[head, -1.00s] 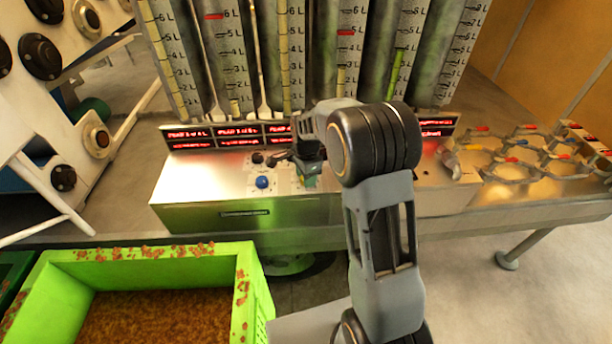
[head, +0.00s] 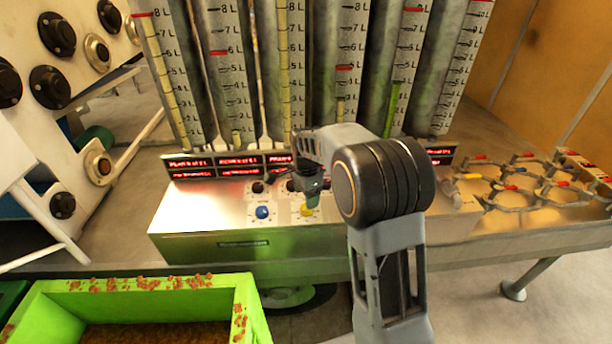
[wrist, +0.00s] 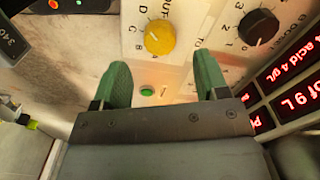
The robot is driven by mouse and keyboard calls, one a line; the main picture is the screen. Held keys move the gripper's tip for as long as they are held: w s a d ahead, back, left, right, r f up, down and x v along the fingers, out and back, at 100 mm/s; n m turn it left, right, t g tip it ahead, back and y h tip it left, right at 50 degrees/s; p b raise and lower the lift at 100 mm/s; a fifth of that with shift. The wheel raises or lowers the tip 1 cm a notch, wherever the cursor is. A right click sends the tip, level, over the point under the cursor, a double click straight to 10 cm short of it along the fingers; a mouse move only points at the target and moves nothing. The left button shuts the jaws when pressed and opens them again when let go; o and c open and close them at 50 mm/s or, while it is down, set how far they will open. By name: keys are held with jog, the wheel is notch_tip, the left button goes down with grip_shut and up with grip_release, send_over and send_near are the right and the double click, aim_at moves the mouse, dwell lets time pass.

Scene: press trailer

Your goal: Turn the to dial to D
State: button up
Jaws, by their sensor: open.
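A yellow dial (wrist: 160,38) with letters A to D around it sits on the pale control panel, just beyond my fingertips in the wrist view. The D is printed near its upper left; I cannot tell clearly where its pointer stands. In the head view the yellow dial (head: 307,210) shows just below my gripper (head: 312,190). My gripper (wrist: 162,76) is open and empty, its two green fingers apart, with no visible contact with the dial. Part of the panel is hidden behind my arm.
A black numbered dial (wrist: 258,27) sits beside the yellow one. A small green button (wrist: 147,91) shows between my fingers. A blue dial (head: 262,212) is to the left on the panel. Red displays (head: 238,165) and tall cylinders stand behind. A green crate (head: 250,305) is in front.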

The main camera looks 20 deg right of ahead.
notch_tip(320, 180, up, 9)
dwell(0.3)
jog(key=shift+f, duration=0.1)
dwell(0.4)
jog(key=s+f+n+t, duration=0.2)
jog(key=s+n+t, duration=0.1)
jog(key=s+n, duration=1.3)
jog(key=s, duration=0.5)
jog(key=shift+s+a+t, duration=0.15)
jog(key=shift+s+t, duration=0.15)
jog(key=shift+s, duration=0.1)
